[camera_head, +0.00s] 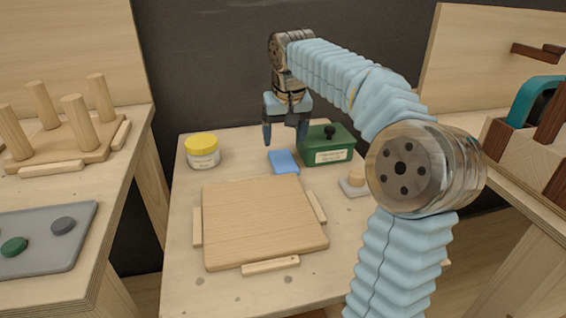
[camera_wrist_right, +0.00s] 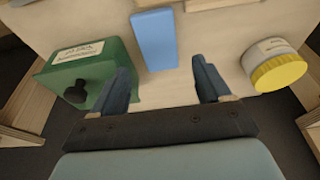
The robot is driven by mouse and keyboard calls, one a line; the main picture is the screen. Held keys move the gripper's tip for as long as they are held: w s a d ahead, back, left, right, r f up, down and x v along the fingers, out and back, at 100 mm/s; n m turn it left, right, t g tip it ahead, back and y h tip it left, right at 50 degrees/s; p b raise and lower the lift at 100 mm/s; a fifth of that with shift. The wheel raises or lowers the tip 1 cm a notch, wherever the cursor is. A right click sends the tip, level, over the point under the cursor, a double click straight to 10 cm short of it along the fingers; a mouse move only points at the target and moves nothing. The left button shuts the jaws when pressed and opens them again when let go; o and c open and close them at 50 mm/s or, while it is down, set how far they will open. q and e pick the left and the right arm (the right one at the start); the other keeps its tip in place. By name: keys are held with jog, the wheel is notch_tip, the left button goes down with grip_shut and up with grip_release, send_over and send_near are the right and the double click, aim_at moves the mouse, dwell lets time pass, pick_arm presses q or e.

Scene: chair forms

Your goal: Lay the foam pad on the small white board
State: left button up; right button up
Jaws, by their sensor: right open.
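A light blue rectangular pad (camera_head: 284,162), which looks like the foam pad, lies flat on the middle table, left of a green box. It also shows in the right wrist view (camera_wrist_right: 154,40), just beyond the fingers. My right gripper (camera_head: 286,140) is open and empty above the table, behind the pad. Its two fingers stand apart in the right wrist view (camera_wrist_right: 164,80). A small pale board (camera_head: 348,190) lies right of the pad with a wooden knob or block on it, partly hidden by my right arm. I cannot tell whether it is the small white board. My left gripper is out of view.
A green box (camera_head: 328,144) with a black knob and a yellow-lidded jar (camera_head: 202,150) flank my gripper. A large wooden board (camera_head: 262,222) with strips along its sides fills the table's front. A left table holds a peg stand (camera_head: 62,150) and a grey tray (camera_head: 40,245).

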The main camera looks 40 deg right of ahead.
aim_at(283, 160)
jog(key=x, duration=0.8)
jog(key=shift+d, duration=0.15)
jog(key=c, duration=0.9)
